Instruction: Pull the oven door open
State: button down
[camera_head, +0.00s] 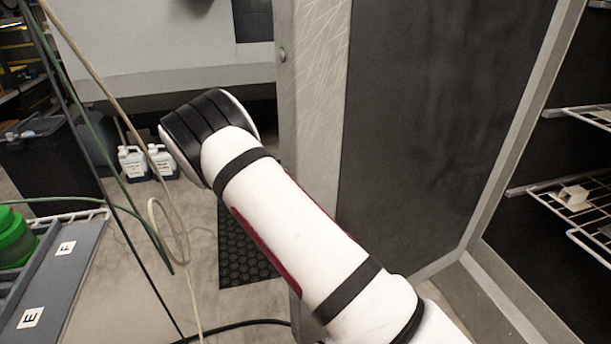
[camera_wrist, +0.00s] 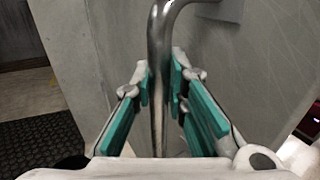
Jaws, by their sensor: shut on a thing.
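The oven door (camera_head: 420,130) stands swung open in the head view, its dark inner panel facing me and its scratched pale edge (camera_head: 318,90) toward the left. The oven's dark inside with wire racks (camera_head: 583,215) shows at the right. In the wrist view the door's metal bar handle (camera_wrist: 162,28) runs down between the teal finger pads. My gripper (camera_wrist: 160,82) is shut on this handle, with the pale door face (camera_wrist: 105,40) behind it. In the head view my arm reaches to the door's far side, and the gripper and handle are hidden.
A grey bench with E and F labels (camera_head: 50,275) stands at the lower left, with a green object (camera_head: 14,238) on it. Hoses (camera_head: 165,235) hang beside it. White jugs (camera_head: 147,162) and a black mat (camera_head: 240,245) are on the floor.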

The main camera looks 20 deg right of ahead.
jog(key=c, duration=1.6)
grip_release()
jog(key=shift+d, duration=0.1)
jog(key=shift+o, duration=0.2)
jog(key=v, duration=0.7)
jog(key=shift+a, duration=0.25)
jog(key=shift+w, duration=0.1)
